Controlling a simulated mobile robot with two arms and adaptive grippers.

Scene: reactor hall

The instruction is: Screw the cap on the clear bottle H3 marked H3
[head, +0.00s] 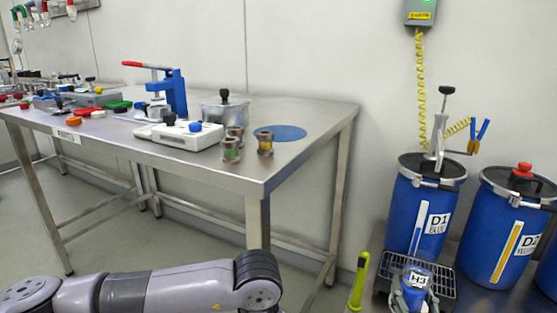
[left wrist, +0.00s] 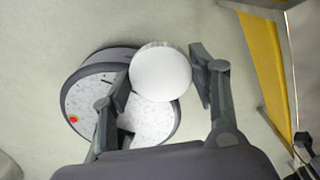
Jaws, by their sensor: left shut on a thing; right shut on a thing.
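The bottle marked H3 (head: 417,280) is at the bottom right of the head view, in front of drum D1; its contents look blue. My right gripper (head: 412,296) is at the bottle and shut on it, small and partly cut off by the frame's lower edge. In the left wrist view, a white round cap (left wrist: 160,72) sits between the fingers of my left gripper (left wrist: 152,87), which is shut on it. The cap is away from the bottle. My left gripper is not visible in the head view, where only my arm shows.
Blue drums D1 (head: 407,215) and D2 (head: 490,240) stand behind the bottle, with a dark grating (head: 440,279) beside it. A yellow-green tool (head: 359,280) stands to its left. A steel table (head: 290,165) holds a blue press (head: 175,92) and several small parts.

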